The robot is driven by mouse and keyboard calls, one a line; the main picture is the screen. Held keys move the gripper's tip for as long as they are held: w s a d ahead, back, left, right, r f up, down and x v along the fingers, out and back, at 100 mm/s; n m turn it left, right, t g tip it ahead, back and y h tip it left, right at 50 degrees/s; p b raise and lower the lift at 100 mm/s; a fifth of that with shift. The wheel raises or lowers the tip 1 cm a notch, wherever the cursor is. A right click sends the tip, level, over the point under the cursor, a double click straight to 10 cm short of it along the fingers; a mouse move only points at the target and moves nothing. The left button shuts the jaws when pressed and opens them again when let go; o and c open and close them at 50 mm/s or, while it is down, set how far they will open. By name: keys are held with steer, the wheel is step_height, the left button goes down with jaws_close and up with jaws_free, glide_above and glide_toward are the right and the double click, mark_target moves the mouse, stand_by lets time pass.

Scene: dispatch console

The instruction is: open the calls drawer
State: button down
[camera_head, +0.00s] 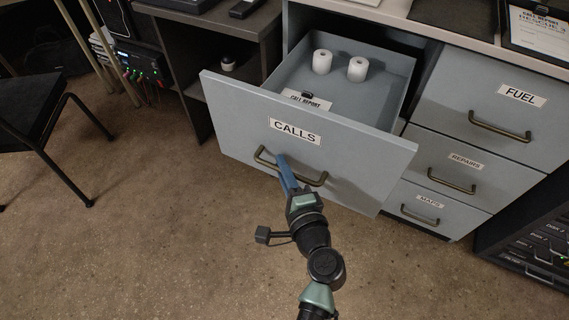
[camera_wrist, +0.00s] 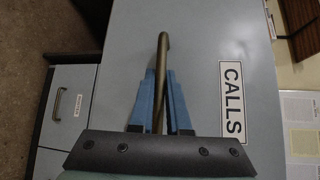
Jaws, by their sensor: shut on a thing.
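The calls drawer (camera_head: 232,106) is grey with a "CALLS" label and stands pulled well out of the console. Inside it show two white rolls (camera_head: 322,61) and a call report sheet (camera_head: 306,100). Its bar handle (camera_head: 264,160) is bronze. My gripper (camera_head: 284,166) has its blue fingers shut on this handle, in front of the drawer face. In the wrist view the handle (camera_wrist: 162,62) runs between the two blue fingers (camera_wrist: 160,95), and the "CALLS" label (camera_wrist: 232,102) is to the right. The fingers partly hide the handle.
Closed drawers labelled FUEL (camera_head: 470,90), REPAIRS (camera_head: 425,158) and MAPS (camera_head: 400,200) are at the right. A dark rack (camera_head: 530,240) stands at the lower right. A black chair (camera_head: 40,115) is at the left. The floor (camera_head: 150,230) in front is clear.

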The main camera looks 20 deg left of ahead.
steer(key=shift+s, duration=0.25)
steer(key=c, duration=0.9)
jaws_free()
steer(key=p+v, duration=0.1)
steer(key=v, duration=1.2)
